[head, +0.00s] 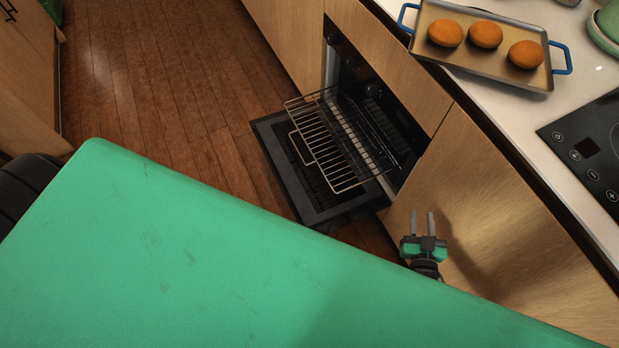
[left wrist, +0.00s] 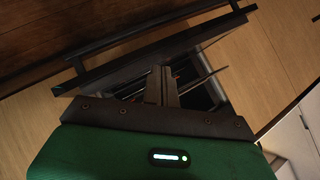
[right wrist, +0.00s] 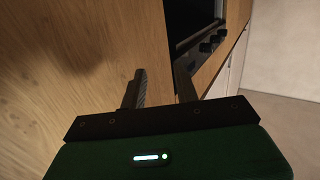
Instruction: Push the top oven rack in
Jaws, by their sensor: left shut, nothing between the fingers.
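The oven (head: 375,95) is open, with its door (head: 325,212) folded down. A wire rack (head: 325,150) sticks out of the oven over the door; I take it for the top one. A rack further inside is too dark to make out clearly. My right gripper (head: 422,224) is open and empty, beside the wooden cabinet front, right of the rack and apart from it. Its fingers also show in the right wrist view (right wrist: 160,88). My left gripper (left wrist: 162,85) is shut and empty, facing the open oven door (left wrist: 135,55); in the head view it is hidden.
A tray (head: 427,50) with three round buns stands on the white counter (head: 545,120), near a black cooktop (head: 590,150). Wooden cabinet fronts (head: 480,200) flank the oven. The wooden floor (head: 150,80) left of the door is clear. My green body covers the lower head view.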

